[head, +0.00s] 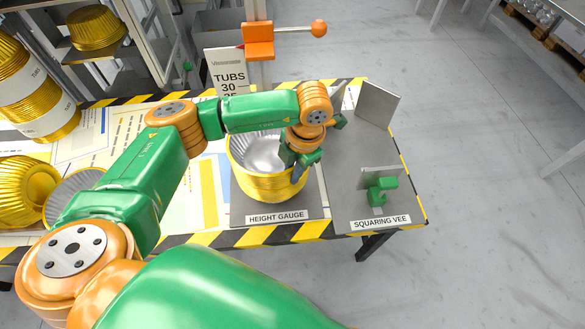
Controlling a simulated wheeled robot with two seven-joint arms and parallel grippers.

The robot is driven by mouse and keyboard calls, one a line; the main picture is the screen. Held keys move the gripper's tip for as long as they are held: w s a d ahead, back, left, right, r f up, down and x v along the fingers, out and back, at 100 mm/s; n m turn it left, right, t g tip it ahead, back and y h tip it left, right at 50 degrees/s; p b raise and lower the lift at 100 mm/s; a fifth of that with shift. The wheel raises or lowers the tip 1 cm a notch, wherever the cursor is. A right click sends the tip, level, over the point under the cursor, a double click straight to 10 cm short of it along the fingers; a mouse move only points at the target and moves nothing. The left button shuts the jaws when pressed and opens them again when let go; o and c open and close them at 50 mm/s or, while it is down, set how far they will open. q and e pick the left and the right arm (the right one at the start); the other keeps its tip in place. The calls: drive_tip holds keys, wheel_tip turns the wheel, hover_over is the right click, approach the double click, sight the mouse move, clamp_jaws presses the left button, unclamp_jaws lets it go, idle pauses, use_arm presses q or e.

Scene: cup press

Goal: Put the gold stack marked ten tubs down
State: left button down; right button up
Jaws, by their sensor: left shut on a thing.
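A gold stack of tubs (262,186) with a silver-grey inside is over the plate marked HEIGHT GAUGE (277,216). Its open top faces up. My left gripper (301,172) is at the right side of its rim and shut on it. My left arm crosses above the stack and hides part of its far rim. I cannot read a ten-tub mark on it, and cannot tell whether its base touches the plate. My right gripper is not in view.
A squaring vee (380,222) with upright grey plates and green parts stands at right. The gauge post has an orange slider (258,40) and a TUBS sign (227,75). Other gold tubs (22,190) lie at left. Striped tape (235,238) edges the table.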

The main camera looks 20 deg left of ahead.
use_arm(q)
drive_tip(key=shift+f+b, duration=0.4)
drive_tip(key=shift+b, duration=0.05)
drive_tip(key=c, duration=1.3)
unclamp_jaws()
drive_tip(key=o, duration=0.5)
